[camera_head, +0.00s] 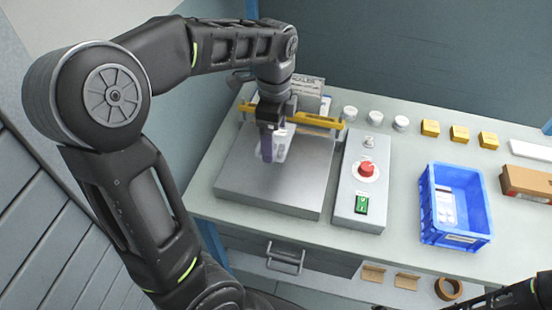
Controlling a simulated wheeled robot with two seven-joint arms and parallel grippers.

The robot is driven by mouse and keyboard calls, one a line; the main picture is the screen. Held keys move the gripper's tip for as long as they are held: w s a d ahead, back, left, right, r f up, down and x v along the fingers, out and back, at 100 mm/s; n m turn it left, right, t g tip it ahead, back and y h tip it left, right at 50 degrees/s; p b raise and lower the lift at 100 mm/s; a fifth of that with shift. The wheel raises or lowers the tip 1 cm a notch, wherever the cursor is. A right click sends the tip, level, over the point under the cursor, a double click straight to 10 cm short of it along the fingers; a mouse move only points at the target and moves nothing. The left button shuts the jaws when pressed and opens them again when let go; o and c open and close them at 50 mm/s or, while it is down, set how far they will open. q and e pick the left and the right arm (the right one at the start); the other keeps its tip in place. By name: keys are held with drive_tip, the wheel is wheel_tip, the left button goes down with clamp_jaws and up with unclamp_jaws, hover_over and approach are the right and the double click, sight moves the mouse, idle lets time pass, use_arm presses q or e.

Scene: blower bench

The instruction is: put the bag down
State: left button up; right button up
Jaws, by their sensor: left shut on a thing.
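The bag (283,146) is a small whitish, partly clear pouch. My left gripper (270,142) is shut on it over the grey flat plate of the sealer (265,190). The gripper hides part of the bag, and I cannot tell whether the bag touches the plate. The sealer's yellow bar (316,120) lies just behind the bag. My right arm shows only at the bottom right corner, and its gripper is not seen.
A control box (358,190) with a red knob and a green switch stands right of the plate. Further right is a blue crate (455,200) with a pale item inside. White round pieces (375,117), yellow blocks (459,133) and a brown box (526,184) line the back and right.

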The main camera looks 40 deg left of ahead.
use_arm(q)
hover_over(274, 172)
drive_tip(key=shift+w+f+p, duration=0.1)
drive_tip(key=shift+f+p, duration=0.25)
drive_tip(key=shift+f, duration=2.8)
drive_tip(key=shift+f, duration=1.85)
drive_tip(key=shift+f, duration=0.2)
drive_tip(key=o, duration=1.3)
drive_tip(key=shift+c, duration=0.2)
